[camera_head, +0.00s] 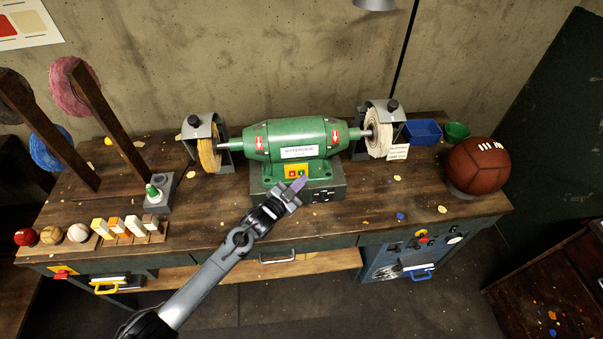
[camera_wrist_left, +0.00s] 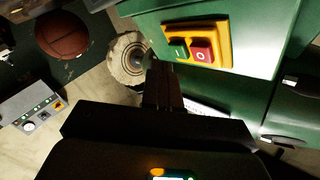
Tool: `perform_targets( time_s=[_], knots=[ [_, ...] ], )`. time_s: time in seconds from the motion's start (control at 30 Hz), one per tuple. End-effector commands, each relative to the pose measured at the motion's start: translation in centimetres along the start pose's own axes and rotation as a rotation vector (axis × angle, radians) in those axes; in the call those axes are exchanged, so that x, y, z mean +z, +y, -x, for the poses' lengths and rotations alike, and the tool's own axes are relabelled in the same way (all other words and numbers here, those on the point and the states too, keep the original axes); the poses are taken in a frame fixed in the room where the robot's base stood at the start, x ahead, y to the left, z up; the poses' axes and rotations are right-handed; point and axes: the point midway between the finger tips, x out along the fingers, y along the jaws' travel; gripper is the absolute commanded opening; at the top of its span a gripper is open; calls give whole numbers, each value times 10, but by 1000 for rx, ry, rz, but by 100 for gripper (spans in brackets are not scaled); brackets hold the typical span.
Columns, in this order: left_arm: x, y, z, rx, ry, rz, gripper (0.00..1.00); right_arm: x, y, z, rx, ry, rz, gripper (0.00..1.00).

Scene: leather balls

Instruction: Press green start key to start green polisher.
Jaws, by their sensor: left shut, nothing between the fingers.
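The green polisher (camera_head: 283,138) stands at the middle of the workbench, with a yellowish wheel (camera_head: 208,153) on its left and a pale wheel (camera_head: 379,138) on its right. A yellow switch plate on its front carries the green start key (camera_wrist_left: 178,50), marked "I", and the red key (camera_wrist_left: 202,52), marked "O". My left gripper (camera_head: 299,184) is shut and empty, its tip just in front of the switch plate. In the left wrist view the fingertips (camera_wrist_left: 160,64) are close beside the green key; I cannot tell if they touch it. My right gripper is not in view.
A brown leather ball (camera_head: 478,166) rests at the bench's right end, near a blue bin (camera_head: 422,132) and a green bowl (camera_head: 457,131). Small balls (camera_head: 78,232), polish bars (camera_head: 128,228) and a wheel rack (camera_head: 75,120) occupy the left side.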

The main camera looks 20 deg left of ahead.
Motion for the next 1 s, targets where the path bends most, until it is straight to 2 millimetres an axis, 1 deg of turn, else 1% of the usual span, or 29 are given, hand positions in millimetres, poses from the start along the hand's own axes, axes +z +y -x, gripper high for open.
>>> perform_targets(
  time_s=[0.73,1.0],
  knots=[
    [0,0,0,0,0,0,0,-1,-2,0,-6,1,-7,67],
    [4,-2,-4,-1,0,-1,0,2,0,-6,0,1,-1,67]
  ],
)
